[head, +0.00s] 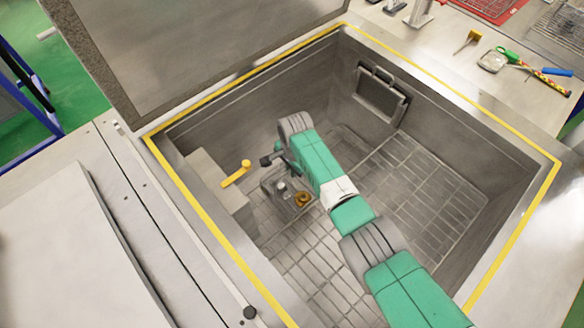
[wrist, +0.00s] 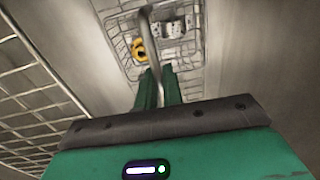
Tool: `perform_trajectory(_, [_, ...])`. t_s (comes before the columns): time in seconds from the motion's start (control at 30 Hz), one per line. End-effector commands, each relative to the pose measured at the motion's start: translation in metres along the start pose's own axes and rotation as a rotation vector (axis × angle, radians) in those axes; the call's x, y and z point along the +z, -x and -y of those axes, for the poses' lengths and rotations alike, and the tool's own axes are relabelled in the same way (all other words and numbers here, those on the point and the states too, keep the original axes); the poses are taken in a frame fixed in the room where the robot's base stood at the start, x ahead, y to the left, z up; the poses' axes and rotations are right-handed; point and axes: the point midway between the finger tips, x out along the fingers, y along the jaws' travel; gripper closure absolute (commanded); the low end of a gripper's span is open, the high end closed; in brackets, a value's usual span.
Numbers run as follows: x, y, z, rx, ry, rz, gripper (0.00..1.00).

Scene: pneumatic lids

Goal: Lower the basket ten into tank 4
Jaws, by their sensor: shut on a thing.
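The open tank (head: 325,35) has a yellow-edged rim and a grid floor (head: 415,190); no number is legible on it. A small wire basket (head: 280,208) is down inside the tank, holding grey metal parts and a brass-coloured ring. The basket (wrist: 191,50) also shows beyond my fingers in the wrist view. My gripper (wrist: 158,76) is shut on the basket's upright handle (wrist: 146,32). In the head view my arm hides the fingers and part of the basket. Whether the basket touches the floor is unclear.
The tank's lid (head: 190,45) stands raised at the back left. A yellow lever (head: 236,174) sits on a ledge at the tank's left wall. A dark framed panel (head: 380,97) is on the far wall. Tools, including a yellow brush (head: 467,41), lie on the right bench.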

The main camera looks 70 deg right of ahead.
Motion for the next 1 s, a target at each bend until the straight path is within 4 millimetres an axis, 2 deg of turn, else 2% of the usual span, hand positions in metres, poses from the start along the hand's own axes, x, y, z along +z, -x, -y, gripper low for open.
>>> perform_trajectory(0.37, [0.0,-0.002,0.001,-0.002,0.0,-0.001,1.0])
perform_trajectory(0.4, [0.0,-0.002,0.001,-0.002,0.0,-0.001,0.84])
perform_trajectory(0.5, [0.0,-0.002,0.001,-0.002,0.0,0.0,0.66])
perform_trajectory(0.77, [0.0,-0.002,-0.001,0.001,0.0,0.001,0.66])
perform_trajectory(0.87, [0.001,0.012,0.0,-0.001,0.0,0.002,0.66])
perform_trajectory(1.0, [0.001,0.043,0.001,-0.003,0.0,0.001,0.66])
